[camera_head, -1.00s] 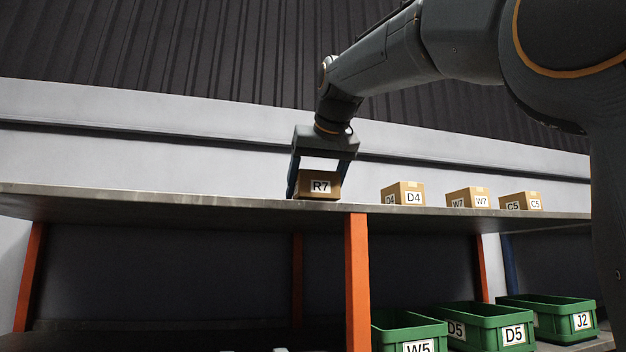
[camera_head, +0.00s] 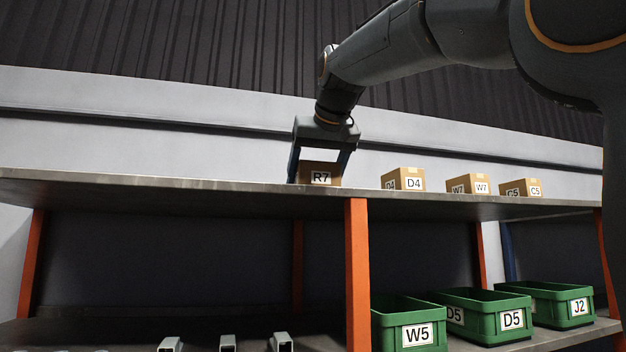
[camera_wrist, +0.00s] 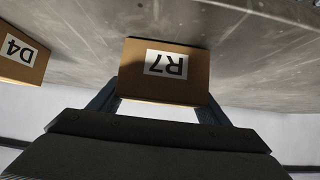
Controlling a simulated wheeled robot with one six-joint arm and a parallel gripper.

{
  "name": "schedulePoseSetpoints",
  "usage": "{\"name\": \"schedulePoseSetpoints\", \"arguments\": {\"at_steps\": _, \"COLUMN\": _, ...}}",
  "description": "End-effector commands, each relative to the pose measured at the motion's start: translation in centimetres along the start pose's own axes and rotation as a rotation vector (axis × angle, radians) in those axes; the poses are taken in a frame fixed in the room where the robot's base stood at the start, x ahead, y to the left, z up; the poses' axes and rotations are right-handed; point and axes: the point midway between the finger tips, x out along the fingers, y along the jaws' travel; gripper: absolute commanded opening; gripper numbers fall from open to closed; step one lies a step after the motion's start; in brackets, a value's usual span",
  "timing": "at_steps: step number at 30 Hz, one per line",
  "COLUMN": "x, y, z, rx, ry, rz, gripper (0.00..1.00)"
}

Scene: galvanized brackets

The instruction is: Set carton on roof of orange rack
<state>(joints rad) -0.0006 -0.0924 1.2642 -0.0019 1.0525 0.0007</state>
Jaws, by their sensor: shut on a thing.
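The carton labelled R7 (camera_head: 321,175) is a small brown box at the top of the orange rack, on or just above the grey roof board (camera_head: 200,190); I cannot tell whether it touches. My gripper (camera_head: 320,168) points down from above with its fingers on both sides of the carton, shut on it. In the wrist view the R7 carton (camera_wrist: 165,72) sits between the fingers (camera_wrist: 160,105), its label upside down, with the grey roof surface (camera_wrist: 225,30) behind it. The rack's orange posts (camera_head: 357,270) stand below the roof.
Cartons D4 (camera_head: 403,180), W7 (camera_head: 468,184) and C5 (camera_head: 521,188) stand on the roof to the right. The roof left of R7 is clear. Green bins (camera_head: 408,325) and grey metal pieces (camera_head: 227,343) are on the shelf below.

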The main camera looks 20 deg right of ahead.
Motion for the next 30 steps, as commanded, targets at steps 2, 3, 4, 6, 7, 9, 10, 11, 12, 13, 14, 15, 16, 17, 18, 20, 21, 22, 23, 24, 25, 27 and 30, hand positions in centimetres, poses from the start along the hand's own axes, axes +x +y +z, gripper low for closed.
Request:
{"name": "schedulePoseSetpoints", "arguments": {"at_steps": 2, "x": 0.1, "y": 0.0, "z": 0.1, "rx": 0.0, "ry": 0.001, "rz": 0.0, "gripper": 0.38}}
{"name": "schedulePoseSetpoints", "arguments": {"at_steps": 3, "x": 0.1, "y": 0.0, "z": 0.2, "rx": 0.0, "ry": 0.001, "rz": 0.0, "gripper": 0.38}}
{"name": "schedulePoseSetpoints", "arguments": {"at_steps": 4, "x": 0.2, "y": 0.0, "z": 0.2, "rx": 0.0, "ry": 0.001, "rz": 0.0, "gripper": 0.38}}
{"name": "schedulePoseSetpoints", "arguments": {"at_steps": 6, "x": 0.2, "y": 0.0, "z": 0.3, "rx": 0.0, "ry": 0.001, "rz": 0.0, "gripper": 0.73}}
{"name": "schedulePoseSetpoints", "arguments": {"at_steps": 7, "x": 0.2, "y": 0.0, "z": 0.2, "rx": 0.0, "ry": 0.001, "rz": 0.0, "gripper": 0.79}}
{"name": "schedulePoseSetpoints", "arguments": {"at_steps": 9, "x": 0.1, "y": 0.0, "z": 0.2, "rx": 0.0, "ry": 0.001, "rz": 0.0, "gripper": 0.9}}
{"name": "schedulePoseSetpoints", "arguments": {"at_steps": 10, "x": 0.2, "y": 0.0, "z": 0.2, "rx": 0.0, "ry": 0.001, "rz": 0.0, "gripper": 0.92}}
{"name": "schedulePoseSetpoints", "arguments": {"at_steps": 11, "x": 0.2, "y": 0.0, "z": 0.2, "rx": 0.0, "ry": 0.001, "rz": 0.0, "gripper": 0.92}}
{"name": "schedulePoseSetpoints", "arguments": {"at_steps": 12, "x": 0.2, "y": 0.0, "z": 0.2, "rx": 0.0, "ry": 0.001, "rz": 0.0, "gripper": 0.92}}
{"name": "schedulePoseSetpoints", "arguments": {"at_steps": 13, "x": 0.2, "y": 0.0, "z": 0.2, "rx": 0.0, "ry": 0.001, "rz": 0.0, "gripper": 0.92}}
{"name": "schedulePoseSetpoints", "arguments": {"at_steps": 14, "x": 0.2, "y": 0.0, "z": 0.2, "rx": 0.0, "ry": 0.001, "rz": 0.0, "gripper": 0.92}}
{"name": "schedulePoseSetpoints", "arguments": {"at_steps": 15, "x": 0.2, "y": 0.0, "z": 0.2, "rx": 0.0, "ry": 0.001, "rz": 0.0, "gripper": 0.92}}
{"name": "schedulePoseSetpoints", "arguments": {"at_steps": 16, "x": 0.2, "y": 0.0, "z": 0.3, "rx": 0.0, "ry": -0.001, "rz": 0.0, "gripper": 0.92}}
{"name": "schedulePoseSetpoints", "arguments": {"at_steps": 17, "x": 0.2, "y": 0.0, "z": 0.3, "rx": 0.0, "ry": -0.001, "rz": 0.0, "gripper": 0.92}}
{"name": "schedulePoseSetpoints", "arguments": {"at_steps": 18, "x": 0.1, "y": 0.0, "z": 0.3, "rx": 0.0, "ry": 0.0, "rz": 0.0, "gripper": 0.92}}
{"name": "schedulePoseSetpoints", "arguments": {"at_steps": 20, "x": -0.2, "y": 0.0, "z": 0.2, "rx": 0.0, "ry": 0.002, "rz": 0.0, "gripper": 0.92}}
{"name": "schedulePoseSetpoints", "arguments": {"at_steps": 21, "x": -0.5, "y": 0.0, "z": 0.2, "rx": 0.0, "ry": 0.003, "rz": 0.0, "gripper": 0.92}}
{"name": "schedulePoseSetpoints", "arguments": {"at_steps": 22, "x": -0.8, "y": 0.0, "z": 0.2, "rx": 0.0, "ry": 0.003, "rz": 0.0, "gripper": 0.92}}
{"name": "schedulePoseSetpoints", "arguments": {"at_steps": 23, "x": -1.2, "y": 0.0, "z": 0.3, "rx": 0.0, "ry": 0.003, "rz": 0.0, "gripper": 0.92}}
{"name": "schedulePoseSetpoints", "arguments": {"at_steps": 24, "x": -1.8, "y": 0.0, "z": 0.2, "rx": 0.0, "ry": 0.005, "rz": 0.0, "gripper": 0.92}}
{"name": "schedulePoseSetpoints", "arguments": {"at_steps": 25, "x": -2.3, "y": 0.0, "z": 0.3, "rx": 0.0, "ry": 0.005, "rz": 0.0, "gripper": 0.92}}
{"name": "schedulePoseSetpoints", "arguments": {"at_steps": 27, "x": -3.5, "y": 0.0, "z": 0.3, "rx": 0.0, "ry": 0.004, "rz": 0.0, "gripper": 0.92}}
{"name": "schedulePoseSetpoints", "arguments": {"at_steps": 30, "x": -5.1, "y": 0.0, "z": 0.3, "rx": 0.0, "ry": 0.004, "rz": 0.0, "gripper": 0.92}}
